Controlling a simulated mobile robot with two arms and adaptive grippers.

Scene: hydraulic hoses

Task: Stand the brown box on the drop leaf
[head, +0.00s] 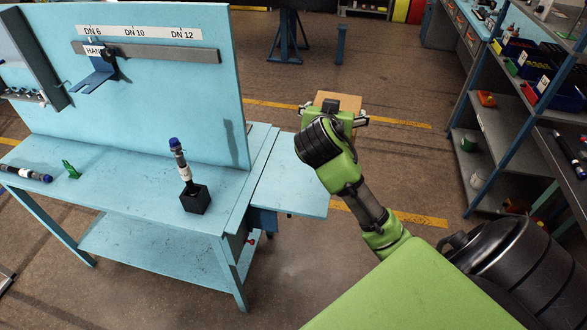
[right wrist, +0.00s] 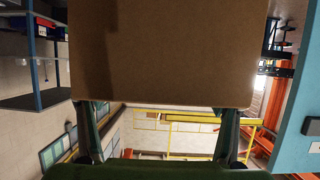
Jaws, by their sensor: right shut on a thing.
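The brown box (head: 338,101) is gripped by my right gripper (head: 335,114), which is shut on it. Box and gripper are in the air, beyond and to the right of the drop leaf in the head view. In the right wrist view the box (right wrist: 160,50) fills the upper middle, between the two fingers (right wrist: 160,125). The drop leaf (head: 292,182) is the light blue panel at the right end of the bench; it looks raised and level, with its top bare. My left gripper is not in view.
The blue bench (head: 120,200) holds a hose with a blue cap (head: 178,155) in a black block (head: 194,199), a green part (head: 71,170) and another hose (head: 25,174). A pegboard-like blue panel (head: 150,90) stands behind. Shelving with bins (head: 520,100) is at right.

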